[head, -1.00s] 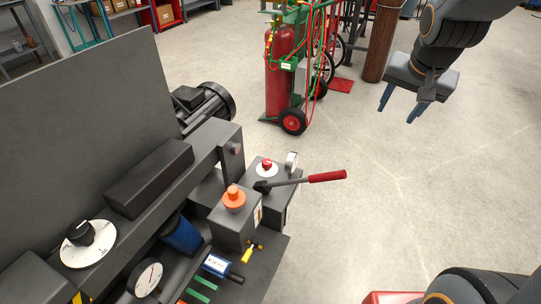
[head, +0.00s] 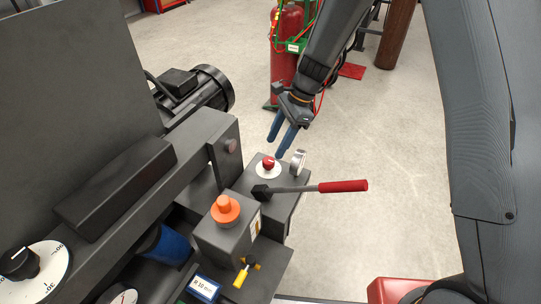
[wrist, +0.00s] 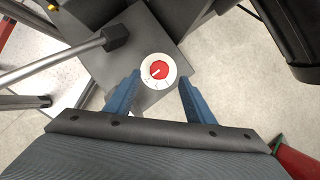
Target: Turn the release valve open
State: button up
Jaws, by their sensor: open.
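The red knob (head: 268,163) on a round white dial, which looks like the release valve, is on top of a dark grey block. In the wrist view the red knob (wrist: 158,69) has a white pointer line and lies just beyond and between my fingertips. My gripper (head: 277,148) has two blue fingers spread apart and empty. It is above and just behind the knob in the head view, pointing down at it. In the wrist view my gripper (wrist: 158,80) shows a finger on each side of the dial. I cannot tell the exact height gap.
A lever with a red handle (head: 343,186) extends right, in front of the knob. A small gauge (head: 298,162) stands close to its right. An orange knob (head: 225,209) is on a nearer block. A yellow fitting (head: 241,275) is lower down. Open floor is to the right.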

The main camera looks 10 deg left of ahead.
aim_at(269, 160)
jog(key=x, duration=0.6)
jog(key=shift+f, duration=0.3)
jog(key=c, duration=1.1)
jog(key=shift+o, duration=0.2)
